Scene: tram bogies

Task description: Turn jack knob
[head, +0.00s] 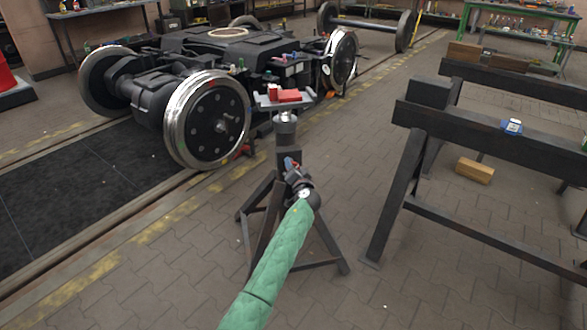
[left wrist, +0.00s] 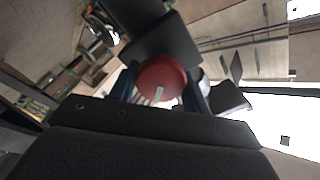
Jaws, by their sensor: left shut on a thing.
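The jack (head: 285,130) is a dark stand on splayed legs, with a small tray on top holding red pieces. My left arm, in a green sleeve, reaches up to the jack's column from the front. My left gripper (head: 291,165) is at the column, below the tray. In the left wrist view a round red knob (left wrist: 162,78) with a pale mark sits between the two blue fingers of my left gripper (left wrist: 162,92), which is shut on it. In the head view the knob is mostly hidden by the gripper. My right gripper is not in view.
A bogie with steel wheels (head: 207,120) stands on the rails behind and left of the jack. Dark trestle beams (head: 490,132) stand at the right, with a wooden block (head: 474,171) on the floor beneath. Paved floor is clear between jack and trestles.

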